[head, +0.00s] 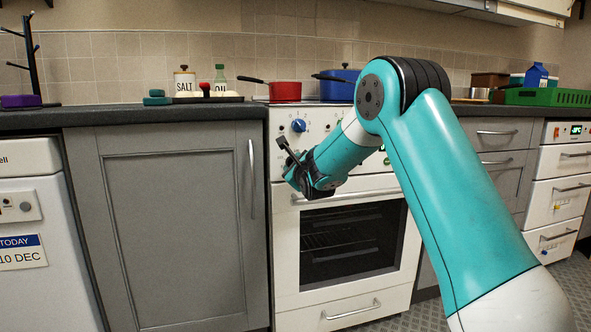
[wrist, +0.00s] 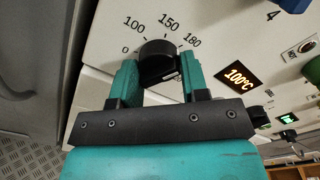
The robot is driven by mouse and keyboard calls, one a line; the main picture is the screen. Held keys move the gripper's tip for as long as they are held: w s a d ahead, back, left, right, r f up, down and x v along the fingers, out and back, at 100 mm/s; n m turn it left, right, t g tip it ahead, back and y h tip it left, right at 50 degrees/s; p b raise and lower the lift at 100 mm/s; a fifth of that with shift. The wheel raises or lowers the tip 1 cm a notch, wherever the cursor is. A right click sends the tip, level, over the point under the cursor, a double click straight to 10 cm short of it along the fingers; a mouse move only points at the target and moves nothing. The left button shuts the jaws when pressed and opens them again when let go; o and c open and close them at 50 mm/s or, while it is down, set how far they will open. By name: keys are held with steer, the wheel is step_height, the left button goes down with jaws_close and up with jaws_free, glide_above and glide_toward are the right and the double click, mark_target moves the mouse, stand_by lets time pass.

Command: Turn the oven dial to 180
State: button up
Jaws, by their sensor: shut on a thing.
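The black oven dial (wrist: 157,49) sits on the white oven panel in the wrist view. Marks 0, 100, 150 and 180 are printed around it. A lit orange display (wrist: 238,77) to its right reads 100°C. My gripper (wrist: 160,68) is shut on the dial, with one teal finger on each side. The dial's pointer cannot be made out. In the head view my gripper (head: 290,158) is at the left of the white oven (head: 345,296), below a blue knob (head: 299,125), and the dial is hidden there.
A red pan (head: 285,91) and a blue pot (head: 338,88) stand on the hob. In the wrist view, a switch (wrist: 299,48), a green knob (wrist: 313,70) and another black knob (wrist: 259,114) are right of the display. A grey cupboard (head: 175,230) stands left.

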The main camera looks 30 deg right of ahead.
stand_by(0.5)
steer(key=o, duration=0.9)
steer(key=v, duration=1.7)
steer(key=shift+s+r, duration=0.1)
steer(key=shift+s, duration=0.1)
